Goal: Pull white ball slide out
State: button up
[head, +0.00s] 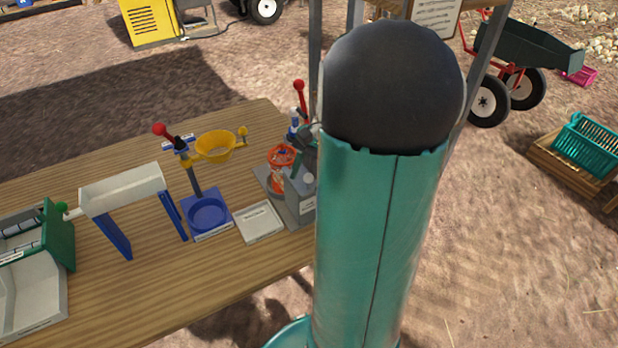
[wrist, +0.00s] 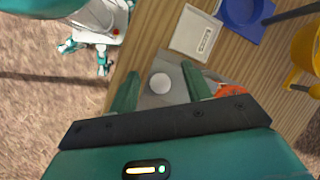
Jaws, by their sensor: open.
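The white ball (wrist: 160,83) of the slide shows in the wrist view on a grey base (wrist: 171,73). In the head view the ball (head: 308,180) sits at the grey block (head: 300,208), close beside my arm. My gripper (wrist: 160,71) is open, and its two green fingers appear on either side of the ball in the wrist view. The ball looks apart from both fingers; their height above it is hard to tell. In the head view my arm hides the right part of the grey block and most of my gripper.
An orange part (head: 281,157) stands right behind the grey block.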

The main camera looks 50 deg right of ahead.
jog(key=shift+r, duration=2.2)
jog(key=shift+a, duration=0.2)
jog(key=s+a+r+n+t+h, duration=0.1)
jog(key=a+n, duration=0.3)
jog(key=a, duration=0.4)
jog(key=s+a+r+n+t+h, duration=0.2)
jog(key=a+n, duration=0.3)
jog(key=a, duration=0.3)
jog(key=s+a+r+n+t+h, duration=0.1)
jog(key=a+r+n, duration=0.3)
jog(key=a, duration=0.5)
jog(key=shift+s+n+t+h, duration=0.3)
jog(key=shift+n+t+h, duration=0.2)
